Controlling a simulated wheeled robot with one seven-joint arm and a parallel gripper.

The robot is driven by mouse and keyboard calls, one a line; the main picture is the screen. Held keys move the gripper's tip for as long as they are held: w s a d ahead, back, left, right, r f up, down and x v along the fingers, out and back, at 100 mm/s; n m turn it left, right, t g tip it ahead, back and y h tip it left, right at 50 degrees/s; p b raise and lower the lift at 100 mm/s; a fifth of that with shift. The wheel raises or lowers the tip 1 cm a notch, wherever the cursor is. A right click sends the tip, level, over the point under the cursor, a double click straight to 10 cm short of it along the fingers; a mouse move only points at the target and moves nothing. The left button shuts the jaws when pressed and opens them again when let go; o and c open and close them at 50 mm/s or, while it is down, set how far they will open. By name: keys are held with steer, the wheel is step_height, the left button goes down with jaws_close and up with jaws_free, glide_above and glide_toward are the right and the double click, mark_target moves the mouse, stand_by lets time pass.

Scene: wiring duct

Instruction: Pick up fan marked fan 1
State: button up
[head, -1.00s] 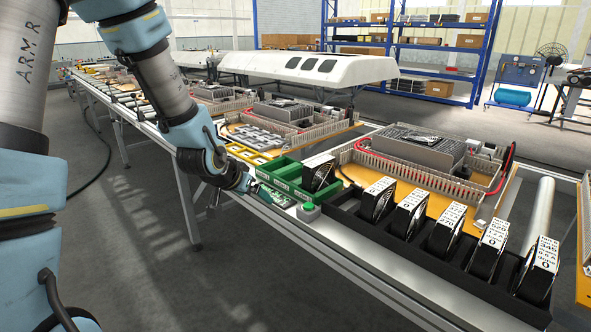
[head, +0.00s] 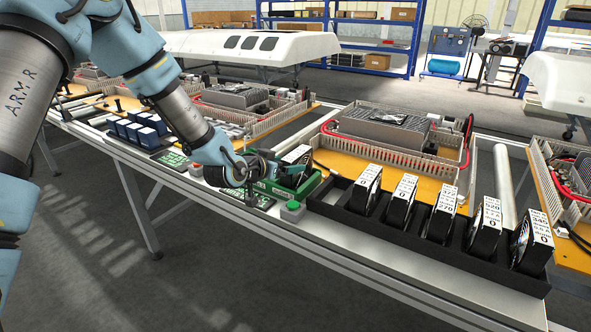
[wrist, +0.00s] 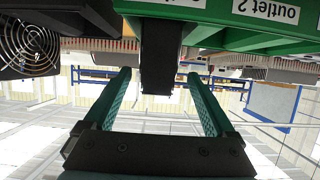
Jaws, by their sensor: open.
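A black fan with a white-labelled top stands in the green tray (head: 312,187) in the head view; the fan (head: 296,154) is partly covered by my gripper. My gripper (head: 292,170) is open at the tray. In the wrist view, my open gripper (wrist: 158,76) has a dark narrow block, apparently this fan edge-on (wrist: 160,50), between its two green fingers, with a gap on each side. Several more fans, such as one with a white top (head: 367,187), stand in a black rack (head: 400,238). I cannot read "fan 1" on any label.
Beige ducted trays with grey units (head: 385,128) stand behind. The wrist view shows a label "outlet 2" (wrist: 266,10) and a fan grille (wrist: 28,45) at the left.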

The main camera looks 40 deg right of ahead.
mark_target(303, 155)
steer(key=shift+p+x, duration=1.15)
steer(key=shift+x, duration=1.7)
steer(key=shift+s+d+r, duration=0.1)
steer(key=shift+s, duration=0.05)
steer(key=shift+c, duration=0.3)
jaws_close()
